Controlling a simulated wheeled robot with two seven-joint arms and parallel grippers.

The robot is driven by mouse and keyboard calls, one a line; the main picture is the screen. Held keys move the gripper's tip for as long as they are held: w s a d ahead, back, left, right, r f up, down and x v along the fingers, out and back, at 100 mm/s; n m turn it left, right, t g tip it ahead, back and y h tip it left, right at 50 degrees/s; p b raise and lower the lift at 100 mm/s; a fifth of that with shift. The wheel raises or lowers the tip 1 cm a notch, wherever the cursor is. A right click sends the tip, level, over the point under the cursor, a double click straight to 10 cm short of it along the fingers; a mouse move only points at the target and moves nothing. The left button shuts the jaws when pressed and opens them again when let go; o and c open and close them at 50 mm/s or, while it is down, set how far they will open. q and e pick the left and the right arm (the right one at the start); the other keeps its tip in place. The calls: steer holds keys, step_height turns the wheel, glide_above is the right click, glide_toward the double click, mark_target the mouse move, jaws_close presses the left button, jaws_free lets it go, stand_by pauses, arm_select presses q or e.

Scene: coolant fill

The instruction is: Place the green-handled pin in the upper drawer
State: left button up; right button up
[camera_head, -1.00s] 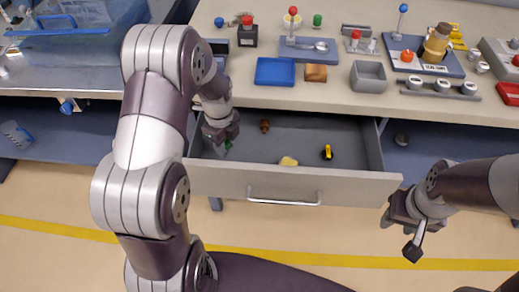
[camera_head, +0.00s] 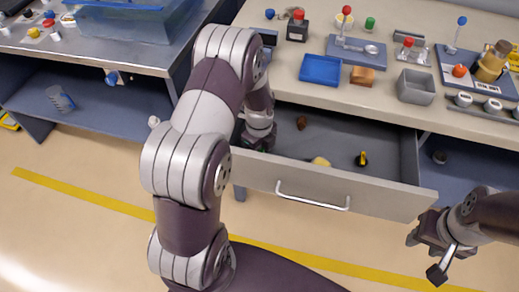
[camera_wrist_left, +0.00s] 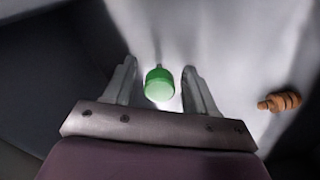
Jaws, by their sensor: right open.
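The upper drawer (camera_head: 375,190) is pulled out below the worktop, and its grey interior shows. My left gripper (camera_wrist_left: 160,85) reaches down into the drawer's left end; my arm partly hides it in the head view. In the left wrist view its two fingers stand apart, with the green-handled pin (camera_wrist_left: 159,84) between them and a gap on each side. Only the green handle and a short thin end show; I cannot tell how the pin rests. My right gripper (camera_head: 425,257) is open and empty, right of the drawer front.
The drawer also holds a brown piece (camera_head: 301,122), a yellow lump (camera_head: 320,161) and a yellow-black item (camera_head: 361,158). On the worktop above are a blue tray (camera_head: 320,70), a grey bin (camera_head: 416,88) and several fixtures. The floor in front is clear.

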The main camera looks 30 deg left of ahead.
arm_select(q)
step_height(320, 180, up, 12)
steer(key=p, duration=0.1)
steer(key=shift+r+p, duration=0.2)
steer(key=shift+p, duration=0.15)
stand_by(1.1)
